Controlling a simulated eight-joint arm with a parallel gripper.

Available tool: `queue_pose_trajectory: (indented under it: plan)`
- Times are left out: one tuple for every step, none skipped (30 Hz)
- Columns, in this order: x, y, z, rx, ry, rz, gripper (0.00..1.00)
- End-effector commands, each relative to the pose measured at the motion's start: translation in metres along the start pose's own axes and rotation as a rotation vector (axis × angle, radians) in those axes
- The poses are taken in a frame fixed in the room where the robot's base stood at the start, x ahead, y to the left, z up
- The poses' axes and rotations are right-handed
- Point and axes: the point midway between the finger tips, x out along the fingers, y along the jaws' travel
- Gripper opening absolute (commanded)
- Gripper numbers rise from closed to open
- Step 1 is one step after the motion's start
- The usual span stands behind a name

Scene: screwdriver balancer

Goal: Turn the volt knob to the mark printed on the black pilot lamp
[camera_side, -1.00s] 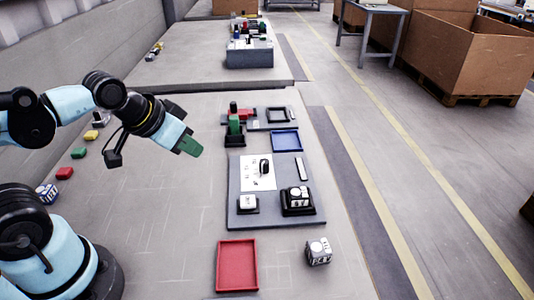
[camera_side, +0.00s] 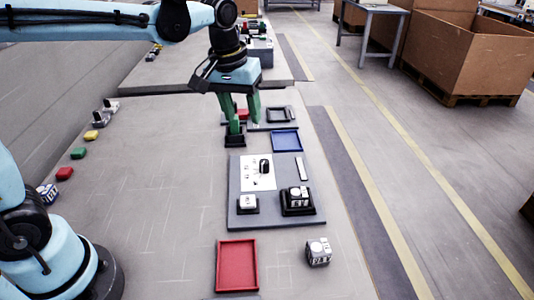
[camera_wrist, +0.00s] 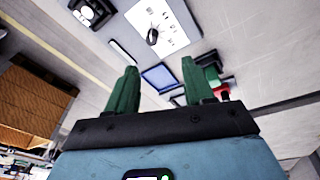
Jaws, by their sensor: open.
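A black knob (camera_side: 264,167) stands on a white printed sheet (camera_side: 251,182) on the grey board (camera_side: 285,223). In the wrist view the knob (camera_wrist: 153,36) and the sheet (camera_wrist: 178,18) show at the top. I take it for the volt knob; its print is too small to read. A white block with dark marks sits in a black holder (camera_side: 299,211) on the board; I cannot tell whether this is the black pilot lamp or what mark it bears. My gripper (camera_side: 245,125) has green fingers apart and empty, pointing down beyond the board. They also show in the wrist view (camera_wrist: 160,66).
A blue tray (camera_side: 297,142) and a dark holder (camera_side: 235,140) lie beyond the board, close to my fingers. A red tray (camera_side: 219,268) and a loose marked cube (camera_side: 318,252) lie in front.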

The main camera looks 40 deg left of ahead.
Motion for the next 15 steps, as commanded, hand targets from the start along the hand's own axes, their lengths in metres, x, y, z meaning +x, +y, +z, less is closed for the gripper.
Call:
queue_pose_trajectory:
  plan:
    - [0.005,0.007,-0.009,-0.024,-0.029,-0.012,0.52]
    - [0.008,0.01,-0.013,-0.039,-0.045,-0.02,0.52]
    - [0.012,0.014,-0.018,-0.059,-0.065,-0.03,0.52]
    - [0.015,0.016,-0.021,-0.073,-0.081,-0.039,0.52]
    - [0.018,0.019,-0.024,-0.087,-0.094,-0.046,0.52]
    - [0.022,0.022,-0.027,-0.103,-0.111,-0.056,0.52]
    - [0.024,0.024,-0.029,-0.114,-0.121,-0.062,0.52]
    - [0.027,0.025,-0.031,-0.123,-0.132,-0.069,0.52]
    - [0.03,0.027,-0.033,-0.135,-0.142,-0.076,0.52]
    - [0.032,0.028,-0.034,-0.141,-0.149,-0.08,0.52]
    - [0.033,0.029,-0.035,-0.147,-0.155,-0.084,0.52]
    - [0.035,0.03,-0.036,-0.154,-0.161,-0.088,0.52]
    - [0.036,0.031,-0.037,-0.157,-0.164,-0.09,0.52]
    - [0.037,0.031,-0.037,-0.159,-0.166,-0.092,0.52]
    - [0.038,0.031,-0.037,-0.161,-0.168,-0.093,0.52]
